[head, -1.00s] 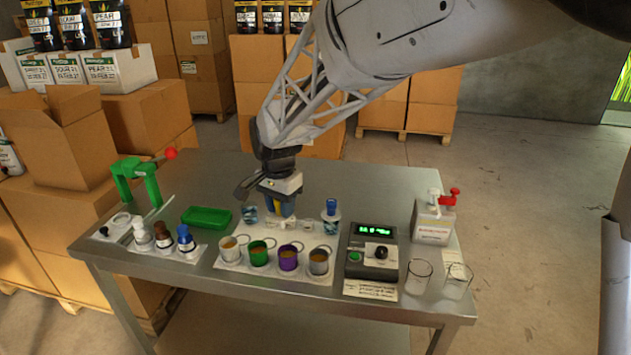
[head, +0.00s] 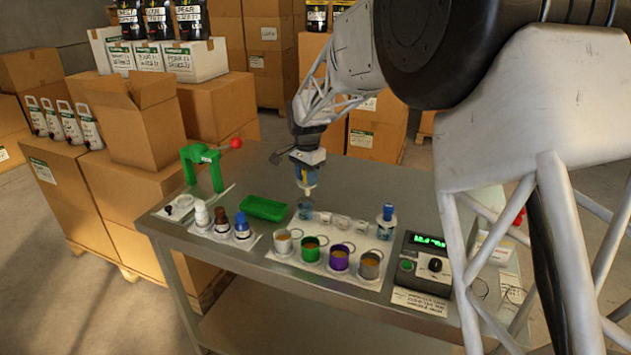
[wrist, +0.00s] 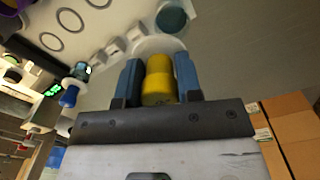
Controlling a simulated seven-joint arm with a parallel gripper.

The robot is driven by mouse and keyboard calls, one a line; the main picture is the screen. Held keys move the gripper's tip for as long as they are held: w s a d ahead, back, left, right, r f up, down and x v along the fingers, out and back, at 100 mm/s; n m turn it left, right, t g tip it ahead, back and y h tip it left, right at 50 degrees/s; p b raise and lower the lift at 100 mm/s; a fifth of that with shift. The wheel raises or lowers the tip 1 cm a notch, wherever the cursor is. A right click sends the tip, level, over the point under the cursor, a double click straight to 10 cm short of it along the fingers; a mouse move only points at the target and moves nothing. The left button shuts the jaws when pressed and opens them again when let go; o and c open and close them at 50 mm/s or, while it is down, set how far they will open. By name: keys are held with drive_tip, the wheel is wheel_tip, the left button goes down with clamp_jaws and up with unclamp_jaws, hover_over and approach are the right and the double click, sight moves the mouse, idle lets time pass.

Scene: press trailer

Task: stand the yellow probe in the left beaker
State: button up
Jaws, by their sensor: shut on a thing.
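My gripper (head: 305,172) is above the back of the table, over the small jars behind the cup rack. In the wrist view, its two blue fingers (wrist: 158,80) are shut on the yellow probe (wrist: 158,78), one on each side. A white round part shows just past the probe's far end; a pale tip also shows under the gripper in the head view. The left beaker (head: 480,288) is clear glass at the table's right end, faint and partly hidden by my arm. Another glass outline (head: 513,294) shows to its right, also partly hidden.
A rack of several coloured cups (head: 325,260), a meter with a green display (head: 423,262) and a blue-topped bottle (head: 386,222) stand between gripper and beakers. A teal jar (head: 305,210) is below the gripper. A green tray (head: 264,208) lies to the left.

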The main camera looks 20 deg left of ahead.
drive_tip(key=shift+w+a+f, duration=0.25)
drive_tip(key=shift+w+a, duration=0.35)
drive_tip(key=shift+a, duration=0.05)
drive_tip(key=shift+f, duration=0.15)
drive_tip(key=shift+f, duration=2.75)
drive_tip(key=shift+f, duration=0.6)
drive_tip(key=o, duration=0.7)
drive_tip(key=shift+r, duration=5.5)
